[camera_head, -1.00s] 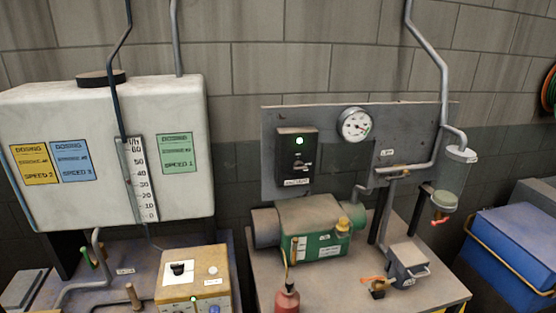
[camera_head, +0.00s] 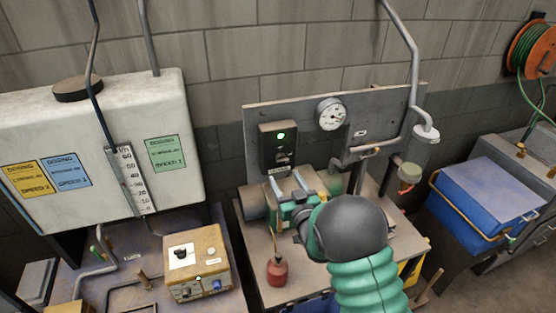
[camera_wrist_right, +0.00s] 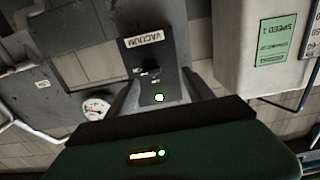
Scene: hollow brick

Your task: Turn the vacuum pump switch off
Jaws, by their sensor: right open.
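The vacuum pump switch box (camera_head: 280,145) is dark and fixed to the grey wall panel. Its green lamp is lit, with a small dark lever below it. In the right wrist view, the switch box (camera_wrist_right: 150,62) appears upside down with its VACUUM label, lever and lit green lamp. My right gripper (camera_head: 288,184) is open and empty, just below and in front of the box. In the right wrist view, the gripper's fingers (camera_wrist_right: 160,88) frame the box; I cannot see them touching it. My left gripper is not in view.
A round gauge (camera_head: 331,114) is on the panel right of the switch. The green pump (camera_head: 290,205) sits below, partly hidden by my arm. A red oil can (camera_head: 277,272), a yellow control box (camera_head: 197,262) and a white tank (camera_head: 90,150) stand nearby.

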